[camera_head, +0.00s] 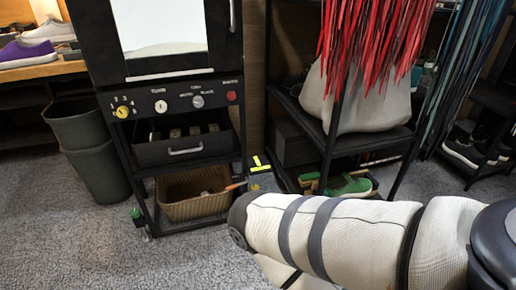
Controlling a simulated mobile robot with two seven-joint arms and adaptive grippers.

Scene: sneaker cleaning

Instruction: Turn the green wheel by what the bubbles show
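A black cabinet (175,75) stands left of centre, with a pale, bright window (158,22) in its upper front. No bubbles can be made out in the window. Its control strip holds a yellow dial (122,112) with numbers around it, a white knob (159,106), a grey knob (198,101) and a red button (232,96). A small green part (136,213) shows low by the stand's front left leg; I cannot tell whether it is a wheel. My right arm's pale sleeve crosses the lower right. Neither gripper is in view.
A dark bin (97,160) stands left of the cabinet. A wicker basket (194,197) sits on its lower shelf. A rack with a pale bag (357,98), red strips (372,35) and a green item (350,187) stands right. Grey carpet (65,235) is clear at front left.

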